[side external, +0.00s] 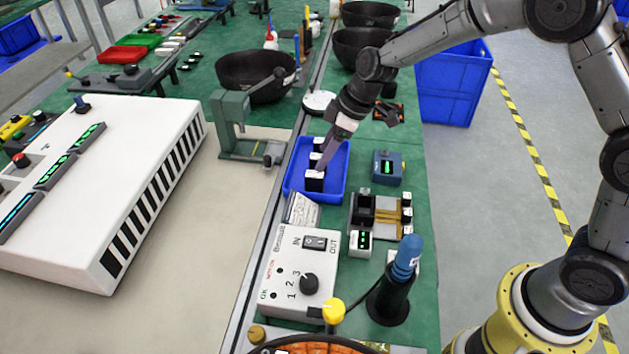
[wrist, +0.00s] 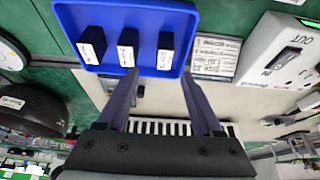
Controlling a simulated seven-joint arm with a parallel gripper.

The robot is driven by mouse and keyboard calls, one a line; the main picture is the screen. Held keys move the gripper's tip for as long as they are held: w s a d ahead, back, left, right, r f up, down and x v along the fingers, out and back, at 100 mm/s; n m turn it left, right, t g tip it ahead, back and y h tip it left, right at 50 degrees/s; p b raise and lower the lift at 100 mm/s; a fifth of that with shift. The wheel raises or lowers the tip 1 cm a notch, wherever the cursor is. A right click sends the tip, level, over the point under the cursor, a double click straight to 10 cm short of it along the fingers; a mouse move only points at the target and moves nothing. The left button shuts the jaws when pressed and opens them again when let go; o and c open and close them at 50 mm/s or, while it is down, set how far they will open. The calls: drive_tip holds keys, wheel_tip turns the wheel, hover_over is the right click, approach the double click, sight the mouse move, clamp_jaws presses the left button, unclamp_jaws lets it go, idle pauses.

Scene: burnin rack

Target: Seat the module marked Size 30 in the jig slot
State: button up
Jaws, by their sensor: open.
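Three black modules with white labels stand in a row in the blue tray (side external: 340,190). The front one (side external: 314,183) is the right one in the wrist view (wrist: 166,42); the middle (wrist: 127,38) and left (wrist: 91,40) ones are beside it. The label print is too small to read, so I cannot tell which is Size 30. My gripper (wrist: 160,72) is open and empty, its fingertips apart on either side of the right module's labelled end in that view. In the side view my gripper (side external: 322,167) is over the tray. A fixture with a dark block (side external: 364,212), probably the jig, stands front right of the tray.
A white switch box (side external: 301,270) and a printed card (side external: 302,209) stand in front of the tray. A blue device (side external: 387,167) is to its right, a green press (side external: 235,125) to its left. A blue-topped post (side external: 405,265) stands near the fixture.

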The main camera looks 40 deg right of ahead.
sight(314, 174)
drive_tip(key=shift+s+x, duration=0.2)
drive_tip(key=shift+x, duration=1.2)
drive_tip(key=shift+s+x, duration=0.2)
drive_tip(key=shift+x, duration=1.25)
drive_tip(key=shift+a, duration=0.1)
clamp_jaws()
